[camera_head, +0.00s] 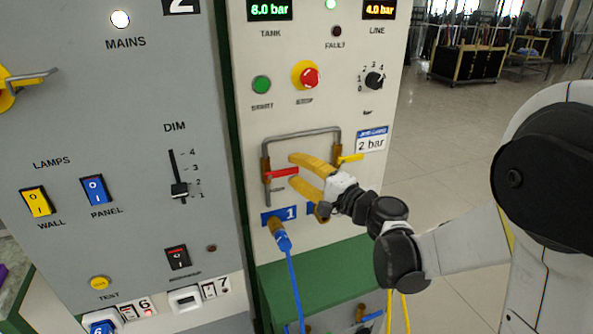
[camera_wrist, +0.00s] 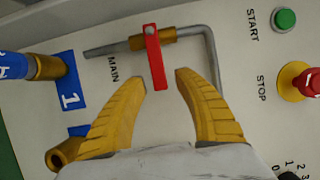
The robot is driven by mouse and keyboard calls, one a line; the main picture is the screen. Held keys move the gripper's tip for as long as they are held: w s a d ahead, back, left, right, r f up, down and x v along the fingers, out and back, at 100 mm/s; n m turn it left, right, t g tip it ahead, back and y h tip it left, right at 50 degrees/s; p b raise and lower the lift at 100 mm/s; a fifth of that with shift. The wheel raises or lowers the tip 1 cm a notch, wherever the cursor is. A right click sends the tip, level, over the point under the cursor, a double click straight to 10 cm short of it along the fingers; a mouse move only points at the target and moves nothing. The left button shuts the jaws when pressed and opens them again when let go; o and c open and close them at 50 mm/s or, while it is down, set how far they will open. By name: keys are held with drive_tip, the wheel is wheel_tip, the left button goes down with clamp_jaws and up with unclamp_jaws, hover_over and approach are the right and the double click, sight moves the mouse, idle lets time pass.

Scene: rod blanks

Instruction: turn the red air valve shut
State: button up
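The red air valve handle (camera_head: 283,172) is a short flat bar on a brass valve body on the left leg of a grey pipe. In the head view it lies nearly level, across the pipe. In the wrist view the red handle (camera_wrist: 154,60) points toward my gripper, crossing the pipe beside the word MAIN. My gripper (camera_head: 291,167) has yellow fingers and is open. In the wrist view the fingertips (camera_wrist: 161,81) stand apart on either side of the handle's free end. Whether either finger touches it, I cannot tell.
A yellow-handled valve (camera_head: 350,157) sits on the pipe's right leg, close to my gripper. A blue hose (camera_head: 287,250) hangs from a brass fitting below. The red stop button (camera_head: 308,77), green start button (camera_head: 261,84) and rotary knob (camera_head: 374,79) are above.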

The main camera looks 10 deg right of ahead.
drive_tip(key=v, duration=1.2)
drive_tip(key=shift+s+a, duration=0.1)
drive_tip(key=s+a+f+n+g+h, duration=0.3)
drive_tip(key=s+f+n+g+h, duration=0.25)
drive_tip(key=s, duration=0.45)
drive_tip(key=s+d+f+n+g+h, duration=0.1)
drive_tip(key=s+d+f+n+h, duration=0.1)
drive_tip(key=s+d+n+h, duration=0.3)
drive_tip(key=s+d+h, duration=0.1)
drive_tip(key=s+d, duration=0.2)
drive_tip(key=s, duration=0.1)
drive_tip(key=shift+s+f, duration=0.1)
